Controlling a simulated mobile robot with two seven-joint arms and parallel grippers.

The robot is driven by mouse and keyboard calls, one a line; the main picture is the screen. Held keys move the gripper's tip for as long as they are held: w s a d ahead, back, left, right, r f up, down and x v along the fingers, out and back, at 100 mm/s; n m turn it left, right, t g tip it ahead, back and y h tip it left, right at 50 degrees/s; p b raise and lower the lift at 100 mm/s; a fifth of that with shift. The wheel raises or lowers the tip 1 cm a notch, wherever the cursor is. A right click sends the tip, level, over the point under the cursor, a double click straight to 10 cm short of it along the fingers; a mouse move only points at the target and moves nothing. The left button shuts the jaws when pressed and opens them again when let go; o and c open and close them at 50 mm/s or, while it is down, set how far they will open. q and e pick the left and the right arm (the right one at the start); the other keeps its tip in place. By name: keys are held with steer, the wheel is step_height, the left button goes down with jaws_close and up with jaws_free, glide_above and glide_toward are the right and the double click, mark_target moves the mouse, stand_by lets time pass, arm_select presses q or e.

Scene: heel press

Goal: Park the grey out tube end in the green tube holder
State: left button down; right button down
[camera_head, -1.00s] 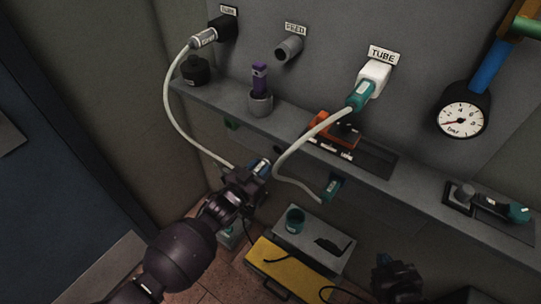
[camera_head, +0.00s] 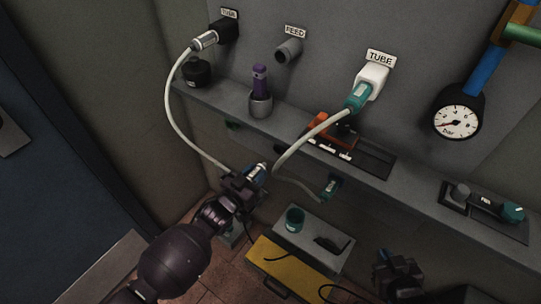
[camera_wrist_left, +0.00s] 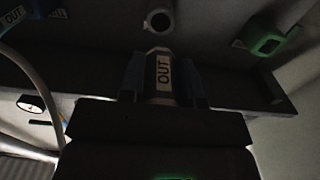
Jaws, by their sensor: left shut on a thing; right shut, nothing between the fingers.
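The grey out tube end (camera_wrist_left: 163,75), labelled OUT, is held between the fingers of my left gripper (camera_wrist_left: 163,90). In the head view, my left gripper (camera_head: 250,180) is below the shelf with the grey tube end (camera_head: 258,171) in its jaws. A pale hose runs from it up to the socket at the upper left. My right gripper (camera_head: 397,272) is shut and empty at the lower right.
The shelf (camera_head: 215,98) carries a purple-handled tool (camera_head: 260,85) in a cup and an orange device (camera_head: 333,129). A second hose runs from the TUBE port to a green end (camera_head: 331,186) below the shelf. A yellow case (camera_head: 275,275) stands below.

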arm_select(q)
steer(key=shift+s+a, duration=0.1)
steer(key=shift+a, duration=0.05)
arm_select(e)
steer(key=shift+r, duration=0.1)
